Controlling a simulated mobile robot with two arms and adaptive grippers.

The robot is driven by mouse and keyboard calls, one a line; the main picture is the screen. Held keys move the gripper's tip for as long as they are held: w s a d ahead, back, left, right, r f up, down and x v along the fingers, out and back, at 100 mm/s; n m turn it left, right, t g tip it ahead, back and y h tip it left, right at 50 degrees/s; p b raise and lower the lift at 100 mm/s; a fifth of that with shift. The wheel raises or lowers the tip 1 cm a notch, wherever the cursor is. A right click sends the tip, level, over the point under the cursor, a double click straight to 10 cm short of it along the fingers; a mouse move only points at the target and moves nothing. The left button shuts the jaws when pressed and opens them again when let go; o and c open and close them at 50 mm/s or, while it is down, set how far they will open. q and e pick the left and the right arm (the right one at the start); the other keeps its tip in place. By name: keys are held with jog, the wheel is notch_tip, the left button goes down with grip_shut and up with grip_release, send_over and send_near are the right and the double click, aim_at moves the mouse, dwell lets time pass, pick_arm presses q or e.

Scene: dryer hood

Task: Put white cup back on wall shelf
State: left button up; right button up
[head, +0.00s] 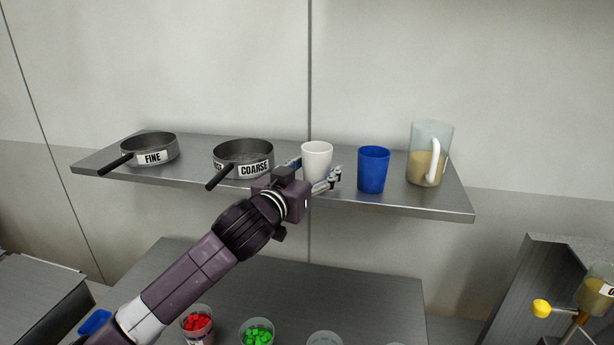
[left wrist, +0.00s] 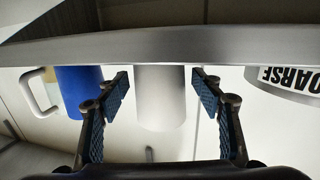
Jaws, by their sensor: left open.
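The white cup (head: 317,156) stands upright on the metal wall shelf (head: 398,199), between the COARSE sieve and the blue cup. My left gripper (head: 315,174) is at the shelf's front edge, open, with one finger on each side of the white cup. In the left wrist view, which is upside down, the white cup (left wrist: 160,97) shows between the two spread fingers with a gap on each side. The gripper hides the cup's lower part in the head view. My right gripper is not in view.
On the shelf are the FINE sieve (head: 150,150), the COARSE sieve (head: 243,157), the blue cup (head: 373,170) close to the right finger, and a pitcher (head: 430,150). Below is a counter (head: 330,285) with containers of red pieces (head: 198,323) and green pieces (head: 257,335).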

pick_arm(q)
jog(key=shift+s+a+f, duration=0.1)
jog(key=shift+s+a, duration=0.05)
jog(key=shift+s, duration=0.25)
jog(key=b+v, duration=0.4)
jog(key=v, duration=0.7)
jog(key=shift+a, duration=0.1)
